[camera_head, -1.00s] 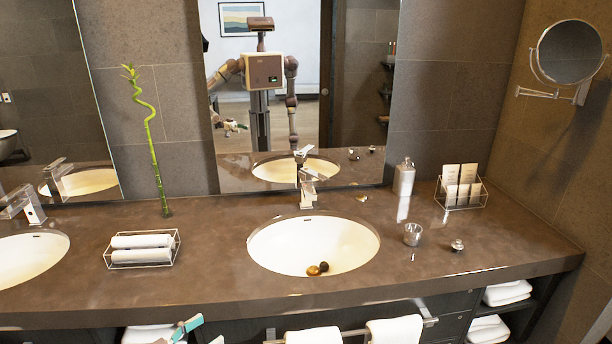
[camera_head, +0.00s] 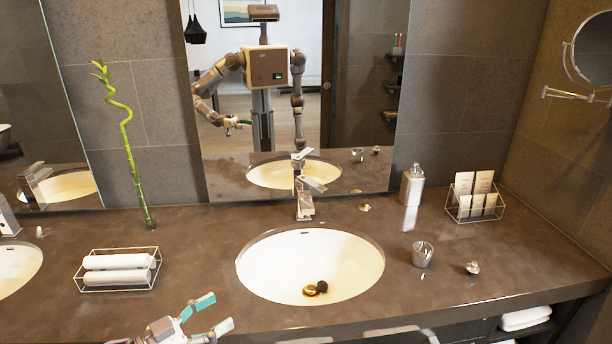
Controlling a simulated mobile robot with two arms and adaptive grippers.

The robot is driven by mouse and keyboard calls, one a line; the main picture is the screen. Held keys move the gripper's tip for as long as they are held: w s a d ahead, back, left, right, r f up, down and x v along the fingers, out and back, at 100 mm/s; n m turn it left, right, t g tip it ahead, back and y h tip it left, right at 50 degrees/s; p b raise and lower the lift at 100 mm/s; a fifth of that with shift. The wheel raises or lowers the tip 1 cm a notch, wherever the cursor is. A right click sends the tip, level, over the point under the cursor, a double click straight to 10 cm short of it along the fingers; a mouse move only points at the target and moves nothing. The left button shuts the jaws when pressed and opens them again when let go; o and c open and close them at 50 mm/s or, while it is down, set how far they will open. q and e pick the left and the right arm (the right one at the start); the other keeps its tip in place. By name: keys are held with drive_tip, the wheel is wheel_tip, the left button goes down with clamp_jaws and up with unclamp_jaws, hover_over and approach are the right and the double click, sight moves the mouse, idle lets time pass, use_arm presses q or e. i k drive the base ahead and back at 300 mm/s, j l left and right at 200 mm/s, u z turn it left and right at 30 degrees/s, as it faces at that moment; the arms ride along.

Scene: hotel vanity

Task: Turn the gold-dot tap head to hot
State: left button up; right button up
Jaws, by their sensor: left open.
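The middle tap (camera_head: 305,197) stands upright behind the middle sink, with a flat lever head on top. I cannot make out a gold dot on it. A second tap (camera_head: 8,217) is cut off at the left edge by the left sink; no dot shows on it either. My left gripper (camera_head: 219,311) is open and empty at the bottom, with teal finger pads. It is in front of and left of the middle sink, well apart from both taps.
A wire basket of rolled towels (camera_head: 80,287), bamboo stem (camera_head: 130,160), soap bottle (camera_head: 411,187), glass (camera_head: 422,254), small metal stopper (camera_head: 472,268) and card rack (camera_head: 452,205) stand on the counter (camera_head: 200,250).

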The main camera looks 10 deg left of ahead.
sight(298, 185)
drive_tip(key=i, duration=1.5)
